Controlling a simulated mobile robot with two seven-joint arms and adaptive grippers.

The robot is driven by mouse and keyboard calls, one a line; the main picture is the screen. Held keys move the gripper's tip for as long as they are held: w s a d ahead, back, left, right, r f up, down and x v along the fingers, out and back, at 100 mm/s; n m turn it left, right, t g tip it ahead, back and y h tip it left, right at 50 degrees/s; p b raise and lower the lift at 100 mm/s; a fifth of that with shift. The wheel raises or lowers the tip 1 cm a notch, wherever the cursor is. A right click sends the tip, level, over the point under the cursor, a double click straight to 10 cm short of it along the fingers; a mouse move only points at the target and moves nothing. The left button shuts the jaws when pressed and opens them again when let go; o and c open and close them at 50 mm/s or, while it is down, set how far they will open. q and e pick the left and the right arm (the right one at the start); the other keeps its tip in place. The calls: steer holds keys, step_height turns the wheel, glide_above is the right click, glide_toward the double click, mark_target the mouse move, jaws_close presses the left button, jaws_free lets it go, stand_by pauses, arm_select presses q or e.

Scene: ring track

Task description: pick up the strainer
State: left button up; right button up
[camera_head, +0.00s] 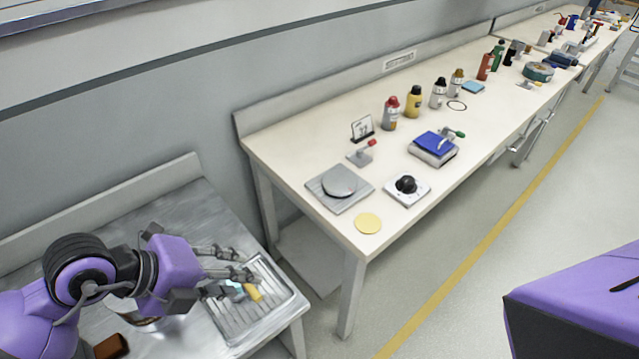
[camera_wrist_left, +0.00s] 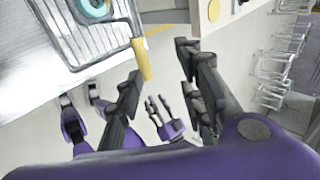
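What I take for the strainer lies on the grooved drainboard, its yellow handle (camera_head: 253,292) pointing to the right. In the left wrist view the yellow handle (camera_wrist_left: 141,59) reaches past the board's edge, on a thin rod. The strainer's head is partly out of frame there and unclear in the head view. My left gripper (camera_head: 243,265) is above the drainboard, beside the handle. In the left wrist view its fingers (camera_wrist_left: 165,72) are apart with nothing between them. A small purple and black gripper-like shape (camera_wrist_left: 168,122) may be my right gripper; its state is unclear.
The drainboard (camera_head: 225,325) is on a steel counter. A pale bench (camera_head: 300,155) with a scale (camera_head: 340,187), a black-knobbed device (camera_head: 407,187) and several bottles stands to the right. Open floor is in front.

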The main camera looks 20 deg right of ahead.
mark_target(251, 290)
arm_select(q)
steer(key=shift+y, duration=0.7)
steer(key=w+f, duration=0.1)
steer(key=f, duration=0.1)
steer(key=d+f, duration=0.1)
steer(key=f, duration=0.1)
steer(key=w+d+f, duration=0.1)
steer(key=f, duration=0.2)
steer(key=shift+w, duration=0.35)
steer(key=shift+c, duration=0.4)
jaws_close()
